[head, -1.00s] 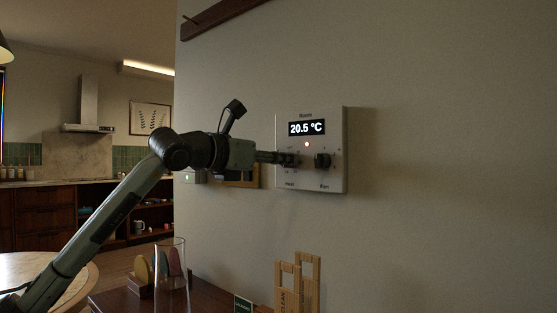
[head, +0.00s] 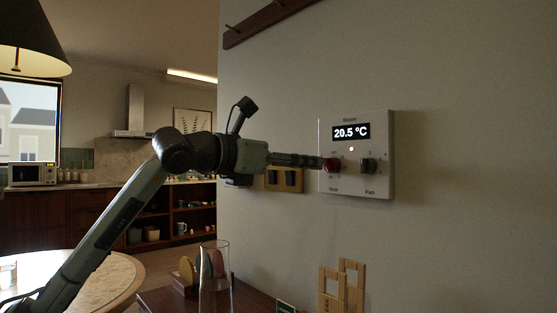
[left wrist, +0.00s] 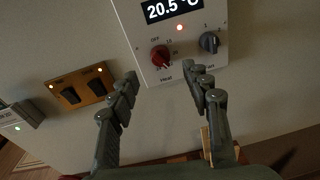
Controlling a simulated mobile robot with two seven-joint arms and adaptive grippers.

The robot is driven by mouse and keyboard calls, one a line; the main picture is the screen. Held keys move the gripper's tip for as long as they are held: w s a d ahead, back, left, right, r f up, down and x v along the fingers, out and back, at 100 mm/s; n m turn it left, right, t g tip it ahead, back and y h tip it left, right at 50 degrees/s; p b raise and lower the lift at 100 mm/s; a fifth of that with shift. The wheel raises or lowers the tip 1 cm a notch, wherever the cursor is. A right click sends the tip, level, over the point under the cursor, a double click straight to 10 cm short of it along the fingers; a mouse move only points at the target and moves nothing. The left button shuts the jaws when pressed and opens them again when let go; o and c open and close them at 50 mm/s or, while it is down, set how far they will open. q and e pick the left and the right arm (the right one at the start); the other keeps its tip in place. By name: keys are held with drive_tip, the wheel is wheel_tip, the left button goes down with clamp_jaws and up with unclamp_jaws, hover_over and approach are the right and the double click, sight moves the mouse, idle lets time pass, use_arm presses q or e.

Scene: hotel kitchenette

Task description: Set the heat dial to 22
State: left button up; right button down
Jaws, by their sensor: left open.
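The white wall thermostat panel (head: 384,184) has a dark display (head: 351,132) reading 20.5 °C. Below it sit the red heat dial (head: 332,165) on the left and the dark fan dial (head: 368,166) on the right. The left wrist view also shows the red heat dial (left wrist: 160,56) and the fan dial (left wrist: 209,42). My left gripper (head: 318,162) is just in front of the heat dial. In the left wrist view its two fingers (left wrist: 160,75) are spread apart and empty, with the heat dial ahead between the tips, apparently untouched. My right gripper is not in view.
A wooden switch plate (head: 284,180) is on the wall left of the panel. Below are a clear glass cylinder (head: 214,283) and wooden signs (head: 352,285) on a dark table. The wall to the right is bare.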

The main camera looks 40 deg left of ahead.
use_arm(q)
drive_tip(key=shift+s+a+r, duration=0.1)
drive_tip(key=shift+s+a, duration=0.1)
drive_tip(key=shift+s, duration=1.05)
drive_tip(key=shift+s+a+r, duration=0.1)
drive_tip(key=shift+s+a, duration=0.05)
drive_tip(key=shift+s, duration=1.1)
